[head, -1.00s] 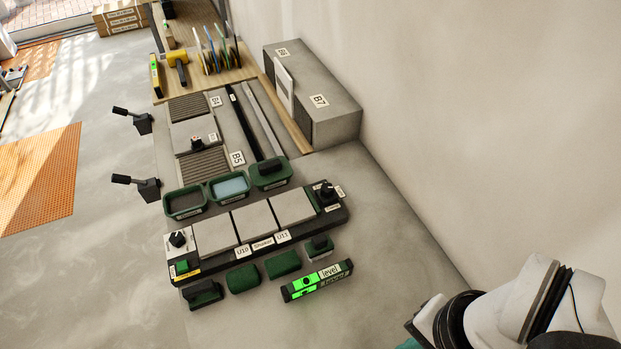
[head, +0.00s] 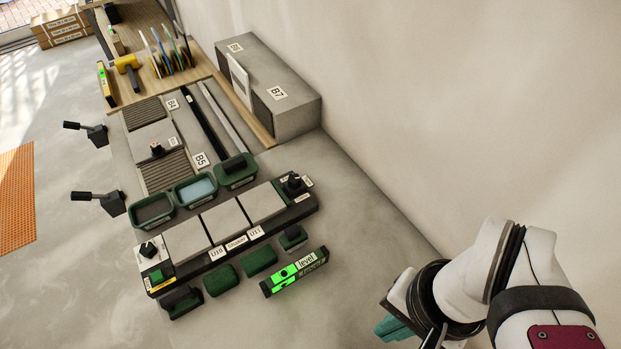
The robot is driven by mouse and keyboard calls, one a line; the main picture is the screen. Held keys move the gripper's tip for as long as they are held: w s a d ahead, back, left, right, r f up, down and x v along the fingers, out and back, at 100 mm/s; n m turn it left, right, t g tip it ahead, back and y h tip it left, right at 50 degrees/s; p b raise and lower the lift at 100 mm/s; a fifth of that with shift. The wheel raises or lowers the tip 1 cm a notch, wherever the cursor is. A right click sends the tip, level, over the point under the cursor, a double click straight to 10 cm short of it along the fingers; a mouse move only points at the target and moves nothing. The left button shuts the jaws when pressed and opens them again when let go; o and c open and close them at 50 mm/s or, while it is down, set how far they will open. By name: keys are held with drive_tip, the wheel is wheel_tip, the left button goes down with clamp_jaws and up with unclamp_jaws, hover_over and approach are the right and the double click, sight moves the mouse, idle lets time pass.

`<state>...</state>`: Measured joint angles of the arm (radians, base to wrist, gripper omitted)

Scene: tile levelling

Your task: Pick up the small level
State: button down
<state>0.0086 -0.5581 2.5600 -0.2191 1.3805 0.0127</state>
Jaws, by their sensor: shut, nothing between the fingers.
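The small level (head: 295,273) is a short dark bar with bright green faces and a "level" label. It lies on the grey surface in front of the right part of the dark tile rack. My gripper (head: 393,329) shows only in part at the lower right, with a teal piece by the wrist. It is shut and empty, to the right of the level and apart from it. Its fingertips are not clear, and the bottom edge cuts off part of it.
Green blocks (head: 221,280) lie left of the level, near the dark rack (head: 187,272) with three grey tiles. Green trays (head: 194,190) stand behind it. A concrete block (head: 285,105) stands by the wall. Bare floor lies between level and gripper.

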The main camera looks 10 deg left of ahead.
idle(0.3)
drive_tip(key=c, duration=0.6)
unclamp_jaws()
drive_tip(key=n+h, duration=0.2)
drive_tip(key=n, duration=3)
hover_over(272, 281)
drive_tip(key=d, duration=0.1)
wheel_tip(272, 281, down, 5)
drive_tip(key=shift+n, duration=0.3)
drive_tip(key=f, duration=1)
drive_tip(key=a+f, duration=0.1)
drive_tip(key=f, duration=0.5)
